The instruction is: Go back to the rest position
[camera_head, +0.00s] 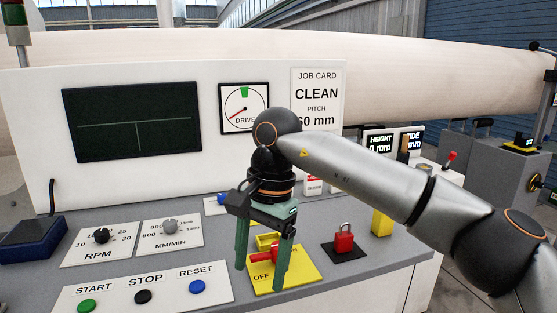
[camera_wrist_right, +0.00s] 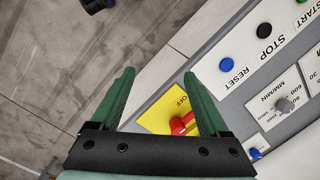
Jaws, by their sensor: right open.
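My right gripper (camera_head: 263,270) is open, its green fingers pointing down over the yellow OFF panel (camera_head: 301,271) on the grey console. The red switch handle (camera_head: 260,253) on that panel shows between and behind the fingers. In the right wrist view, the open fingers of my right gripper (camera_wrist_right: 160,98) have nothing between their tips. The red handle (camera_wrist_right: 182,124) lies there beside the right finger; I cannot tell whether they touch. My left gripper is not in view.
A red padlock (camera_head: 343,240) stands on a black plate right of the panel. START, STOP and RESET buttons (camera_head: 143,296), and RPM (camera_head: 101,236) and MM/MIN (camera_head: 170,226) knobs, lie to the left. A white upright panel (camera_head: 210,166) with a dark screen (camera_head: 130,120) rises behind.

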